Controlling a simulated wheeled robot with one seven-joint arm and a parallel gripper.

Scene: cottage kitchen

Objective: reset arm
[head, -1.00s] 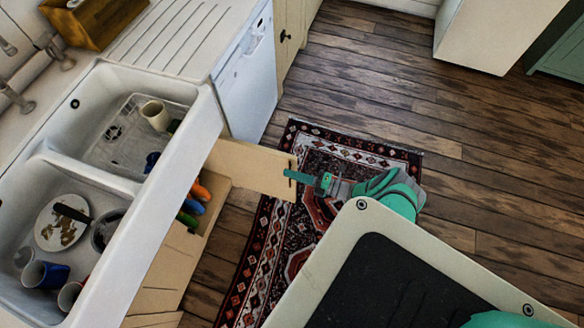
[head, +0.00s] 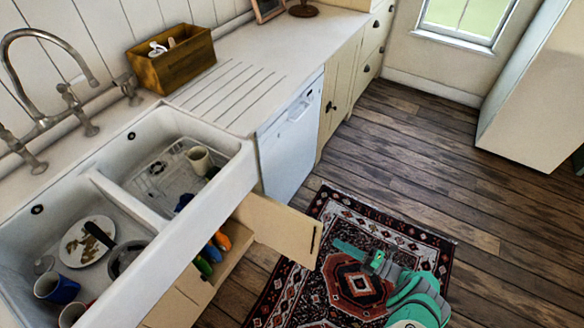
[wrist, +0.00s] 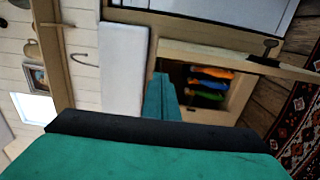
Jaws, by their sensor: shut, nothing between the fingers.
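My gripper (head: 345,250) is shut and empty, with its teal fingers over the patterned rug. Its tips point left toward the open cream cabinet door (head: 272,226) under the sink and appear just clear of its outer edge. The wrist view shows the closed fingers (wrist: 162,98) in front of the cabinet opening, with the door (wrist: 235,58) above. My folded teal arm shows at the lower right of the head view.
Several coloured things (head: 212,250) sit inside the open cabinet. The double sink (head: 150,215) holds dishes and mugs. A white dishwasher (head: 290,135) stands beside it. The rug (head: 330,290) and wooden floor (head: 440,150) to the right are clear.

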